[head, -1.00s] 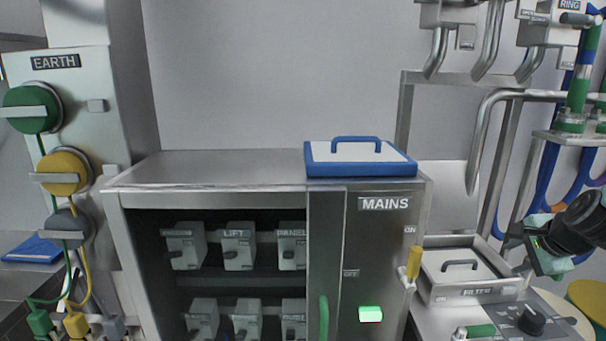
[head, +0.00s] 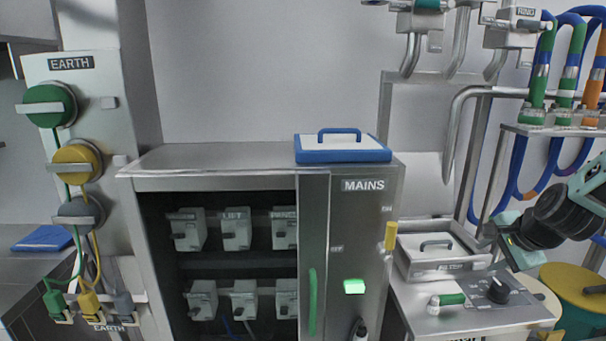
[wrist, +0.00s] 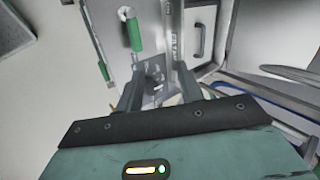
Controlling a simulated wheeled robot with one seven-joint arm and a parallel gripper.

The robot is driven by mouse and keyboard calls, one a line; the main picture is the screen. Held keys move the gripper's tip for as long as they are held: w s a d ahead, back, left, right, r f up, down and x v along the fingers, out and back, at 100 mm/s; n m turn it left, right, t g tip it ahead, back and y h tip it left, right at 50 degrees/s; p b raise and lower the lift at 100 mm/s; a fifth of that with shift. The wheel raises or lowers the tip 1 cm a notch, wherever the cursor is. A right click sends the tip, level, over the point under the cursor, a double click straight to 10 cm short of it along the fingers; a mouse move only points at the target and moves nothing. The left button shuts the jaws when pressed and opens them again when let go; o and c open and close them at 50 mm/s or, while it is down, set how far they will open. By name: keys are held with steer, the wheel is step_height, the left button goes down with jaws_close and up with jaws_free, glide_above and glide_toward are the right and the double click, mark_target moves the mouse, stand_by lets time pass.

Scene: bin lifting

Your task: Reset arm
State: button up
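My gripper (head: 492,236) is at the right of the head view, above the steel counter and just right of the lidded filter box (head: 440,247). In the wrist view my gripper (wrist: 158,88) has its two dark fingers apart, with nothing held between them. Beyond the fingers are a grey plate with a dark knob (wrist: 156,72) and a green handle (wrist: 134,34). In the head view the dark knob (head: 498,290) and green handle (head: 451,299) lie on the counter below my gripper.
The MAINS cabinet (head: 362,220) stands in the middle, with a blue-rimmed lid (head: 343,156) on top. The EARTH panel (head: 100,150) is at left. Pipes and blue hoses (head: 515,175) rise behind my arm. A yellow-topped drum (head: 575,285) stands at lower right. The cabinet top (head: 215,160) is otherwise clear.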

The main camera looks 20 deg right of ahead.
steer(key=a+n+g+y, duration=0.35)
steer(key=a+n, duration=0.95)
steer(key=a, duration=1.3)
steer(key=s+a+r+n+g+h, duration=0.1)
steer(key=s+a+r+n, duration=0.1)
steer(key=s+a+n, duration=0.5)
steer(key=s+a+r+n+g+h, duration=0.1)
steer(key=s+a+r+n+g, duration=0.1)
steer(key=s+a+n, duration=0.5)
steer(key=s+a+r, duration=0.1)
steer(key=s+a, duration=0.1)
steer(key=s, duration=0.2)
steer(key=shift+g, duration=0.25)
